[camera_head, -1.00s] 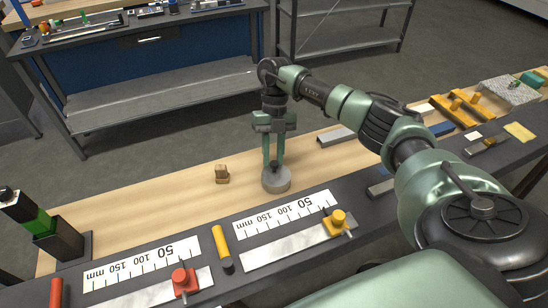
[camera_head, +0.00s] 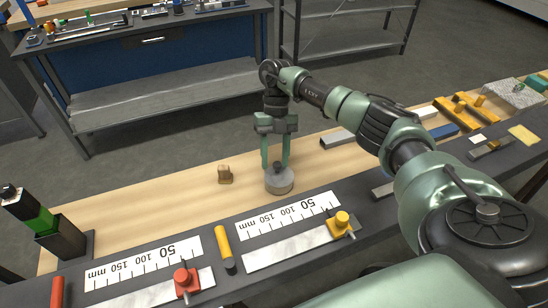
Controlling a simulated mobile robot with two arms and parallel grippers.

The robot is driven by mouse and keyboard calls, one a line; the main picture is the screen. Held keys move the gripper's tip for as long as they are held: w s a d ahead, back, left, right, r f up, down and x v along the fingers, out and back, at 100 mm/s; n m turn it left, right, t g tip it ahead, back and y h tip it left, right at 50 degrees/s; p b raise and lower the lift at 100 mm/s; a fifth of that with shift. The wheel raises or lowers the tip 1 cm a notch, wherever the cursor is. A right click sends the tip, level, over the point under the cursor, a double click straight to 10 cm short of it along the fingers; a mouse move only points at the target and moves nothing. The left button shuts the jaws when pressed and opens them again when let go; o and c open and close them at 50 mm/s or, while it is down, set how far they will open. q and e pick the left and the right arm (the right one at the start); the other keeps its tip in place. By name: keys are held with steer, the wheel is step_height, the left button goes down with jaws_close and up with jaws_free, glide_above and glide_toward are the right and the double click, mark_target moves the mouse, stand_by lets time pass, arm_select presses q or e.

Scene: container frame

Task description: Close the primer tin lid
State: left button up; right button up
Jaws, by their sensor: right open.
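The primer tin appears to be the small round grey tin (camera_head: 279,183) on the wooden strip of the bench, with a dark knob on top. Whether its lid is fully seated cannot be made out. My right gripper (camera_head: 276,163) points straight down over the tin. Its two green fingers are apart, one on each side of the dark knob, with their tips near the tin's top. Whether they touch it is unclear. My left gripper is not in view.
Two rulers, a yellow-handled tool (camera_head: 224,246), a red clamp (camera_head: 184,281) and a yellow clamp (camera_head: 342,222) lie in front. A dark stand with a green block (camera_head: 42,222) is at left. Bare wood lies between.

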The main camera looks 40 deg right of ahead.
steer(key=shift+w+d+r, duration=0.2)
steer(key=shift+d+r, duration=0.1)
steer(key=b+v, duration=0.1)
steer(key=v, duration=0.5)
steer(key=shift+w+a+r, duration=0.15)
steer(key=shift+w+r, duration=0.05)
steer(key=shift+r, duration=0.25)
